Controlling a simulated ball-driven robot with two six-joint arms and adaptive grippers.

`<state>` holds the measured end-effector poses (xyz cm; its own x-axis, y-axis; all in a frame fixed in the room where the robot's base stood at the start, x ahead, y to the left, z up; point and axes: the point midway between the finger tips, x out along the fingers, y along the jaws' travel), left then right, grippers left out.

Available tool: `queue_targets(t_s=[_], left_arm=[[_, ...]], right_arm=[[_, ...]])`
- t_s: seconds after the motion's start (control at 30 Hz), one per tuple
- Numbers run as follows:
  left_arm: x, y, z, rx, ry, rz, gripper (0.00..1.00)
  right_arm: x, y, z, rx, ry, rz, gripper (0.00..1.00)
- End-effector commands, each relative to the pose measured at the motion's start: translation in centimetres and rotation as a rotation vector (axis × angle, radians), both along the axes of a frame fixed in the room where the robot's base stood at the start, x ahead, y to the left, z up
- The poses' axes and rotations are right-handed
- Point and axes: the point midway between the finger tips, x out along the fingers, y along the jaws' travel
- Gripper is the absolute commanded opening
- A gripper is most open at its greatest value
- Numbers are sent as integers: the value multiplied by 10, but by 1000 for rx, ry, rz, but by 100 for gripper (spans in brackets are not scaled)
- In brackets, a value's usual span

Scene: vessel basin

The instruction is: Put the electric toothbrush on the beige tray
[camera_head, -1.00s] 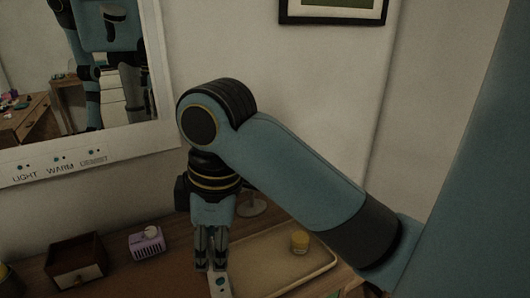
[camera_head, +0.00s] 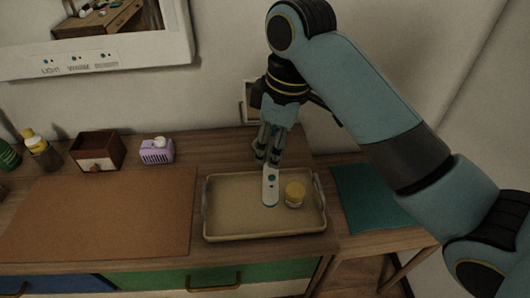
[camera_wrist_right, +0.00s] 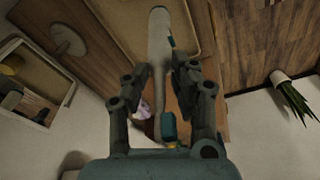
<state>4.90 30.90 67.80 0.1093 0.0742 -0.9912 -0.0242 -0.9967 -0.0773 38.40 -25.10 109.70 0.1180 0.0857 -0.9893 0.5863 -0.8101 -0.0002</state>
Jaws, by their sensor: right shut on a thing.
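The electric toothbrush (camera_head: 270,190) is white with teal marks. My right gripper (camera_head: 267,158) is shut on it and holds it upright, handle end down, over the middle of the beige tray (camera_head: 224,237). I cannot tell whether its lower end touches the tray. In the right wrist view, the fingers (camera_wrist_right: 164,72) flank the toothbrush (camera_wrist_right: 160,38), with its teal-ended part between them and its handle reaching out over the tray (camera_wrist_right: 118,22). My left gripper is not in view.
A small yellow-lidded jar (camera_head: 295,195) stands on the tray, just right of the toothbrush. A brown mat (camera_head: 100,215) lies left of the tray and a teal mat (camera_head: 365,205) lies right. A purple device (camera_head: 157,151) and a wooden drawer box (camera_head: 97,151) stand behind.

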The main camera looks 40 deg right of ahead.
Motion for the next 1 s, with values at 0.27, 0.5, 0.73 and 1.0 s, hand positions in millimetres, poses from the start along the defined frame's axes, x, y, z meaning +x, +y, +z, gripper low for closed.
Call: queue_targets(t_s=[0.27, 0.5, 0.73, 1.0], left_arm=[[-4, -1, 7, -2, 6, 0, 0], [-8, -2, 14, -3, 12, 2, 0], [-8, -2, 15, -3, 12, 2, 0], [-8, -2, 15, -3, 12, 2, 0]], right_arm=[[42, -8, -23, 0, 0, 1, 0], [43, -8, -52, 1, 3, 0, 0], [44, -9, -66, 0, -2, 2, 0], [44, -9, -69, 0, -1, 1, 27]])
